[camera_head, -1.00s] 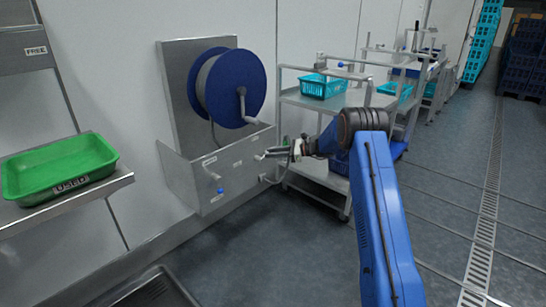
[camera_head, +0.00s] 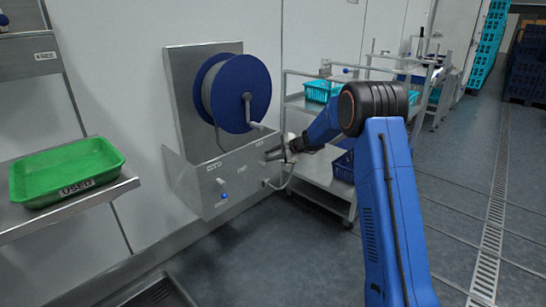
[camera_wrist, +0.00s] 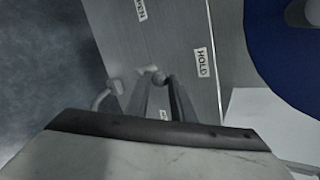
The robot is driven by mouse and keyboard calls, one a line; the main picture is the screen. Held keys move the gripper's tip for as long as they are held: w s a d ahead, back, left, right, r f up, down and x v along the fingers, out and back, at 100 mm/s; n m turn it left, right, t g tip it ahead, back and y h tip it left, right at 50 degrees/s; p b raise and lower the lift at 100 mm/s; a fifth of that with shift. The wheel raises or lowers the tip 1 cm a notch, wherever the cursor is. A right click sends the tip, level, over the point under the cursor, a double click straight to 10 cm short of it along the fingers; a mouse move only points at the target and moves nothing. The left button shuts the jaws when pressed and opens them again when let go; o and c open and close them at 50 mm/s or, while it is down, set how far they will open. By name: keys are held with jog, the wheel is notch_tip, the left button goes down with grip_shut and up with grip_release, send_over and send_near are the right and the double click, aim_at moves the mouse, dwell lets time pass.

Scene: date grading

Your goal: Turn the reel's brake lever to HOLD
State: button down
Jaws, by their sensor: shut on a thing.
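My gripper (camera_head: 270,155) is at the right end of the steel panel under the hose reel (camera_head: 236,93). In the wrist view its two fingers (camera_wrist: 159,88) are shut on a small grey rounded knob, which I take to be the brake lever (camera_wrist: 158,77). The rest of the lever is hidden by the fingers. A HOLD label (camera_wrist: 203,62) is on the panel to the right of the fingertips in that view. Another label (camera_wrist: 164,115) shows partly between the fingers. In the head view the gripper hides the lever.
The panel (camera_head: 207,205) also bears a pale handle (camera_head: 220,181) and a blue knob (camera_head: 224,195). The reel's crank (camera_head: 248,108) sticks out above the gripper. A steel cart (camera_head: 325,180) stands close on the right. A green tray (camera_head: 70,172) sits on a shelf at left.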

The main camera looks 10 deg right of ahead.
jog(key=shift+s+a+r+n+t+h, duration=0.2)
jog(key=shift+s+a+n+t+h, duration=0.15)
jog(key=shift+a+n+t+h, duration=0.35)
jog(key=shift+a, duration=0.15)
jog(key=c, duration=1.5)
grip_release()
jog(key=shift+f, duration=0.1)
jog(key=shift+c, duration=0.2)
jog(key=shift+s, duration=0.2)
jog(key=v, duration=1.7)
jog(key=shift+w+r, duration=0.15)
jog(key=shift+r, duration=0.05)
